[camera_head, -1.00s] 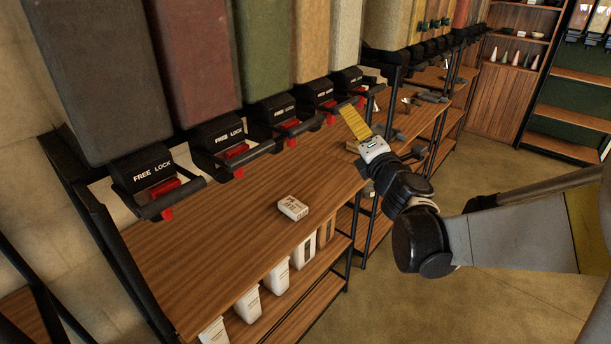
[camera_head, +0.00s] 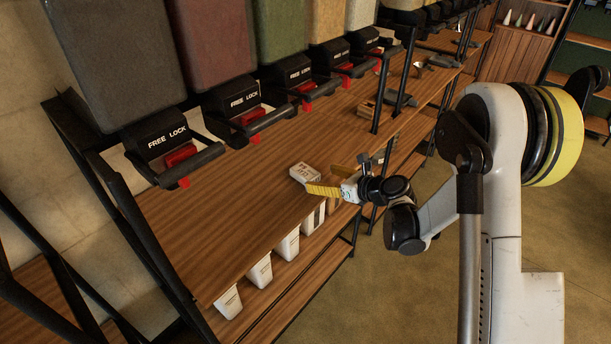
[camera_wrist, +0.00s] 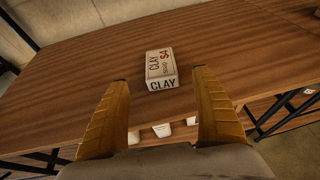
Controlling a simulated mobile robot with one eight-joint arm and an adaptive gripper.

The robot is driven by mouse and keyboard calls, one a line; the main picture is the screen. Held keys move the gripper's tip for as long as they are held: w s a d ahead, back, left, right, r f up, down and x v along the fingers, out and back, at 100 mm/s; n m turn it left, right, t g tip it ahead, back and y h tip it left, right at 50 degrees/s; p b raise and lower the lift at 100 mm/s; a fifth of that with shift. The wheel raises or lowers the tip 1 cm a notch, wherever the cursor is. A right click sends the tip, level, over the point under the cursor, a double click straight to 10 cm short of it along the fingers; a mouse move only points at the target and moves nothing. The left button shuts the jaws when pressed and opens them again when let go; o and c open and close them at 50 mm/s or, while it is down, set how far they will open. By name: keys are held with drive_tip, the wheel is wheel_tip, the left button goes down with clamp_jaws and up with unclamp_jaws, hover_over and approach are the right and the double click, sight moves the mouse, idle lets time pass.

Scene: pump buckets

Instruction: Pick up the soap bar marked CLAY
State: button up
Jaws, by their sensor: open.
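The soap bar marked CLAY (camera_wrist: 161,69) is a small off-white box with dark lettering and a red price mark. It lies flat on the wooden shelf (camera_wrist: 60,85), ahead of and between my fingertips in the wrist view. In the head view the soap bar (camera_head: 304,173) sits near the shelf's front edge. My gripper (camera_head: 322,180) has yellow fingers and is open and empty, close beside the bar. In the wrist view my gripper (camera_wrist: 160,78) has one finger on each side, and the bar appears just beyond the tips.
Black dispensers marked FREE LOCK (camera_head: 167,140) with red levers hang above the shelf. White buckets (camera_head: 288,244) stand on the lower shelf (camera_head: 290,285). A black upright post (camera_head: 381,85) and a wooden block (camera_head: 367,109) are farther right. The shelf left of the bar is clear.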

sight(307, 172)
drive_tip(key=b+x, duration=0.1)
drive_tip(key=x, duration=0.2)
drive_tip(key=b+x, duration=0.1)
drive_tip(key=x, duration=0.2)
drive_tip(key=b+x, duration=0.1)
drive_tip(key=x, duration=0.1)
drive_tip(key=shift+w+a+r, duration=0.15)
drive_tip(key=shift+w+a, duration=0.15)
drive_tip(key=shift+w, duration=0.05)
drive_tip(key=shift+r, duration=0.1)
drive_tip(key=c, duration=1.4)
